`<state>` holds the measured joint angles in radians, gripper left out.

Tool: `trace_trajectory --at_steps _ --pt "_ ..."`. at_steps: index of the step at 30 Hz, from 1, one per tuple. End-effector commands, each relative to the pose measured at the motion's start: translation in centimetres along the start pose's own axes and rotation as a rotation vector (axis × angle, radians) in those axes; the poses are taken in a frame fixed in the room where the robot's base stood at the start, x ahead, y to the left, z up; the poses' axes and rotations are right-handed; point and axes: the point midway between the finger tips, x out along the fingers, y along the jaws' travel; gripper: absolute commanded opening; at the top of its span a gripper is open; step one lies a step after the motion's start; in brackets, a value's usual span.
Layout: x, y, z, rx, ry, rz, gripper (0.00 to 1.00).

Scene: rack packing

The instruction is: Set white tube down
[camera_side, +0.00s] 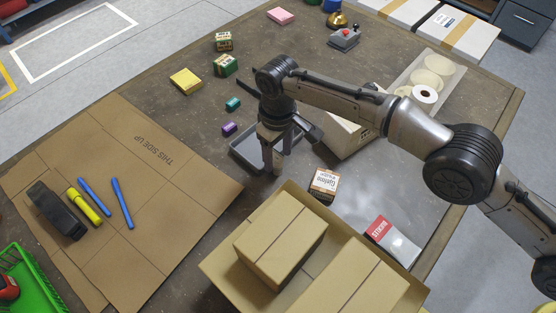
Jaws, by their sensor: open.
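My gripper (273,158) points down near the middle of the table, over the right part of a shallow grey tray (244,158). Its jaws are open. I cannot make out a white tube for certain; a small pale shape at the fingertips could be part of a finger or something between them. A short white roll (425,95) stands at the right, beside a clear pack with pale discs, away from my gripper.
An open carton with brown boxes (281,240) stands in front of my gripper. A small labelled box (324,185) and a red-white box (392,241) lie near it. Flat cardboard (130,190) with blue and yellow markers covers the left. Small coloured boxes (225,65) stand behind.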

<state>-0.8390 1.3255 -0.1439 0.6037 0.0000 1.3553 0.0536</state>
Motion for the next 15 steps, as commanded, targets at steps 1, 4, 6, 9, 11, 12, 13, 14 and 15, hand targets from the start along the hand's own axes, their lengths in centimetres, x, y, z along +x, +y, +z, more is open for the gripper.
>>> trace_trajectory --at_steps 1,4,6,9,11,12,13,14,15 --pt "-0.9 0.0 0.0 0.0 0.002 0.0 0.6" --pt "-2.2 0.0 -0.1 0.0 0.002 0.0 0.6" --pt "-3.0 0.0 0.0 0.0 0.0 0.0 0.6" --pt "-3.6 0.0 0.0 0.0 0.0 0.0 0.6" --pt "-3.7 0.0 0.0 0.0 -0.001 0.0 0.6" --pt "-3.8 0.0 0.0 0.0 -0.002 0.0 0.6" --pt "-3.8 0.0 0.0 0.0 -0.002 0.0 0.6" --pt "-3.8 0.0 0.0 0.0 -0.002 0.0 0.6" --pt "-3.8 0.0 0.0 0.0 -0.002 0.0 0.6"
